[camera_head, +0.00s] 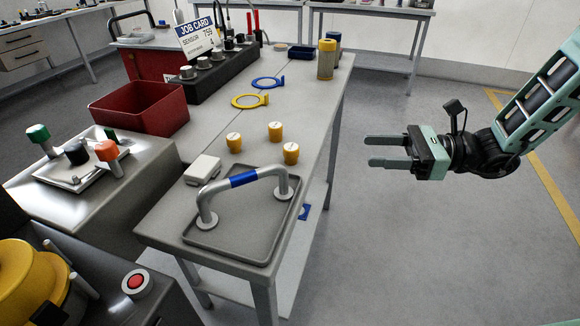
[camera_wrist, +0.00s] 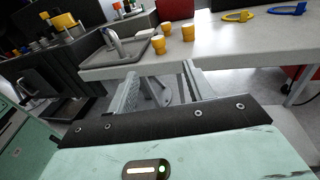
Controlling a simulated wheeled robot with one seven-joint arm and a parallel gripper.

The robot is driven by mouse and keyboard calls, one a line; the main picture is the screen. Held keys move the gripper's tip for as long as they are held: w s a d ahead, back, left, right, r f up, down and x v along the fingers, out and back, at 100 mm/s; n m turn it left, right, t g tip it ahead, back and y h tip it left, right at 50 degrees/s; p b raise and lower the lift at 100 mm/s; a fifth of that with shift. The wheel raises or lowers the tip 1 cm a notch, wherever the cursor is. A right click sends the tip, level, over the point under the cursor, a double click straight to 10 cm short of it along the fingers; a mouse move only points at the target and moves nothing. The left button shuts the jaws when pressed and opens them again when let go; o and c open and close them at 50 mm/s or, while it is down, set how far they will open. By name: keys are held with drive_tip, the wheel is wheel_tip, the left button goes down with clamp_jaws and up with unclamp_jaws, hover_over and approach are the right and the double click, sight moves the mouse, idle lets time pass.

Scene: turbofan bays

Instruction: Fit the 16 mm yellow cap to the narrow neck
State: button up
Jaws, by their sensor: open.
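Three yellow caps stand upright on the grey workbench: a left one (camera_head: 234,143), a back one (camera_head: 275,131) and a front right one (camera_head: 291,153). Their top markings are too small to read, so I cannot tell which is 16 mm. They also show near the bench edge in the wrist view, as a front cap (camera_wrist: 158,45), a left cap (camera_wrist: 166,29) and a right cap (camera_wrist: 188,33). My gripper (camera_head: 369,151) is open and empty, off the bench's right side, apart from the caps. I cannot identify the narrow neck in either view.
A grey tray (camera_head: 205,238) with a blue-banded handle (camera_head: 243,179) lies at the bench's near end, beside a white box (camera_head: 202,169). Yellow (camera_head: 250,101) and blue (camera_head: 268,82) rings, a red bin (camera_head: 140,108) and a black rack (camera_head: 215,76) stand farther back. Floor right of the bench is clear.

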approach(291, 147)
drive_tip(key=a, duration=0.1)
drive_tip(key=w+a, duration=0.1)
drive_tip(key=a, duration=0.2)
drive_tip(key=shift+w+a+f+p, duration=0.2)
drive_tip(key=shift+f+p, duration=0.1)
drive_tip(key=shift+p, duration=0.1)
drive_tip(key=shift+w+a+p, duration=0.15)
drive_tip(key=shift+a+p, duration=0.2)
drive_tip(key=shift+a, duration=2.4)
drive_tip(key=c, duration=1)
